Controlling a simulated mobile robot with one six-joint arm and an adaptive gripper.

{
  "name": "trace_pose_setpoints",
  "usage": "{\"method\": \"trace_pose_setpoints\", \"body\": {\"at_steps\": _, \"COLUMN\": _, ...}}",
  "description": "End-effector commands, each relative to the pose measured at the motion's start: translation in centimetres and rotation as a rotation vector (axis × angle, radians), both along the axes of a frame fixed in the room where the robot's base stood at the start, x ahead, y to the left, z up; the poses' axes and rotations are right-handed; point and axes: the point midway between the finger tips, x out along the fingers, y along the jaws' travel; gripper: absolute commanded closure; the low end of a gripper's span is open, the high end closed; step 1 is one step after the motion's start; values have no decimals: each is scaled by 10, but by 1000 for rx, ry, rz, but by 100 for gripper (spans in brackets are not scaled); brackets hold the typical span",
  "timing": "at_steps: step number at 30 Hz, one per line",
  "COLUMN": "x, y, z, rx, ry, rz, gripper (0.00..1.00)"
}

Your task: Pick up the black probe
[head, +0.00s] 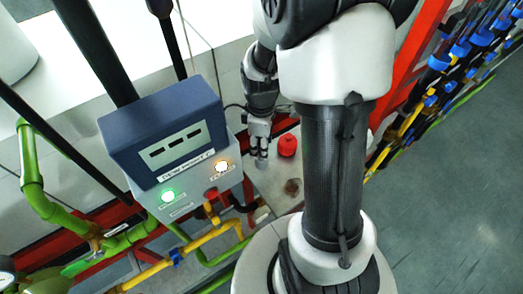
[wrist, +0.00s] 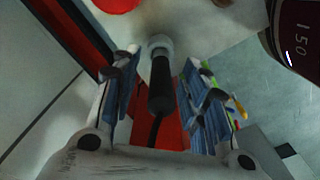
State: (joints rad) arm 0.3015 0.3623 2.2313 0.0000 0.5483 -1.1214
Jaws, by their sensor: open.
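The black probe (wrist: 161,88) shows in the middle of the wrist view, with a pale grey collar at its upper end and a dark cable running down from it. My gripper (wrist: 160,62) is open, with one blue-padded finger on each side of the probe. A gap shows between the probe and both fingers. Whether the probe lies at fingertip depth I cannot tell. In the head view my gripper (head: 260,143) points down over the pale surface, just left of a red round object. The probe is not clearly visible there.
The red round object (head: 287,145) and a small brown object (head: 292,187) stand on the pale surface (head: 273,184). A blue-topped control box (head: 165,130) with lit lamps is close on the left. A dark cylinder marked 150 (wrist: 295,35) is at upper right in the wrist view.

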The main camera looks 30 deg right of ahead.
Motion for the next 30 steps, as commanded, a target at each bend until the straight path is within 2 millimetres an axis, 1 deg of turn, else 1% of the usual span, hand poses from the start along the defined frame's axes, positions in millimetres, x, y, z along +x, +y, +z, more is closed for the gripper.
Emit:
{"method": "trace_pose_setpoints", "body": {"at_steps": 2, "x": 0, "y": 0, "z": -4, "rx": 1, "ry": 1, "rz": 0, "gripper": 59}}
{"method": "trace_pose_setpoints", "body": {"at_steps": 8, "x": 0, "y": 0, "z": -4, "rx": -1, "ry": -1, "rz": 0, "gripper": 59}}
{"method": "trace_pose_setpoints", "body": {"at_steps": 26, "x": 0, "y": 0, "z": -3, "rx": 0, "ry": 0, "rz": 0, "gripper": 98}}
{"method": "trace_pose_setpoints", "body": {"at_steps": 27, "x": 0, "y": 0, "z": -3, "rx": 0, "ry": 0, "rz": 0, "gripper": 100}}
{"method": "trace_pose_setpoints", "body": {"at_steps": 30, "x": 0, "y": 0, "z": -3, "rx": 0, "ry": 0, "rz": 0, "gripper": 100}}
